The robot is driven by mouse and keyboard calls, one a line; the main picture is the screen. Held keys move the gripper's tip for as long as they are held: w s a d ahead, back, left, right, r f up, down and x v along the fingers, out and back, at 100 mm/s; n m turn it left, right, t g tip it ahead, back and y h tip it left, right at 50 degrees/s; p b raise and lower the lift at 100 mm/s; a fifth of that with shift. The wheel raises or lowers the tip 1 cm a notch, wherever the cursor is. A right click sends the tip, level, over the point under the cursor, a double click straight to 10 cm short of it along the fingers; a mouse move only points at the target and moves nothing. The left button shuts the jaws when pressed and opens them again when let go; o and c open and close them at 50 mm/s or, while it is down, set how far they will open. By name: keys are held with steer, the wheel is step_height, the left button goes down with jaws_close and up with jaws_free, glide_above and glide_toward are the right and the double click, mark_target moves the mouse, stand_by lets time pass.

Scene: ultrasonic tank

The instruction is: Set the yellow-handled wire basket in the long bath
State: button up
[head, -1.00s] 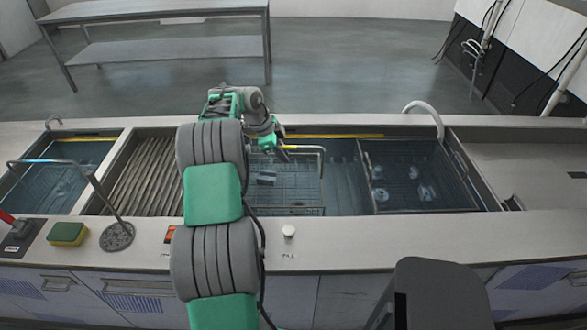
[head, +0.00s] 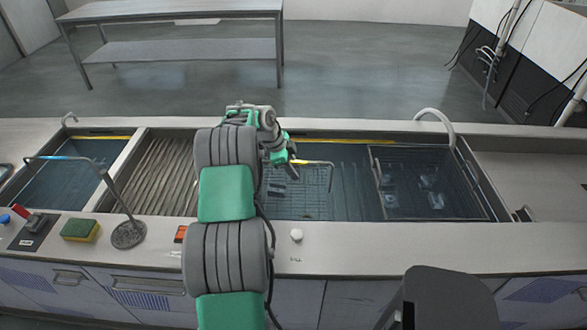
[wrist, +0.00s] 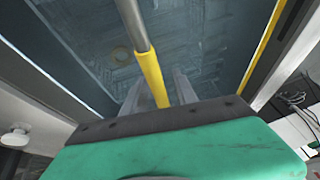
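The yellow-handled wire basket (head: 298,200) sits low in the left part of the long bath (head: 352,185), its mesh under the water and its bent handle standing above. My gripper (head: 292,160) is over the basket at the yellow grip of the handle. In the wrist view the yellow grip (wrist: 152,78) lies between the two fingers of my gripper (wrist: 160,88), with narrow gaps beside it, so the fingers look open around it. My arm hides the basket's left side in the head view. Whether the basket touches the bath floor cannot be told.
A dark wire basket (head: 425,150) with several pieces stands at the bath's right end, with open water between. Left are a ribbed drainboard (head: 150,175) and a small bath with a blue-handled bar (head: 55,158). A sponge (head: 80,230) and white knob (head: 296,235) are on the front ledge.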

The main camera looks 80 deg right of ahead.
steer(key=v, duration=1.2)
steer(key=w+a+r+n+t+h, duration=0.1)
steer(key=w+a+r+n, duration=0.2)
steer(key=w+a+n, duration=0.4)
steer(key=w+a+r+n+t+h, duration=0.1)
steer(key=w+a+r+n, duration=0.15)
steer(key=w+a, duration=0.5)
steer(key=w+a+r+n+t, duration=0.3)
steer(key=w+a+n, duration=0.45)
steer(key=a, duration=0.45)
steer(key=w+a+n+t+y, duration=0.15)
steer(key=a+n, duration=0.45)
steer(key=a, duration=0.8)
steer(key=s+a+f+n+y, duration=0.1)
steer(key=s+a+n, duration=0.1)
steer(key=a, duration=0.4)
steer(key=s+a+f+n+t+y, duration=0.1)
steer(key=s+a+n, duration=0.1)
steer(key=a+n, duration=0.3)
steer(key=s+a+f+n+y, duration=0.1)
steer(key=a+n, duration=0.3)
steer(key=a, duration=0.4)
steer(key=shift+s+f+b, duration=0.4)
steer(key=shift+s+f, duration=0.25)
steer(key=shift+s, duration=0.15)
steer(key=shift+s, duration=0.1)
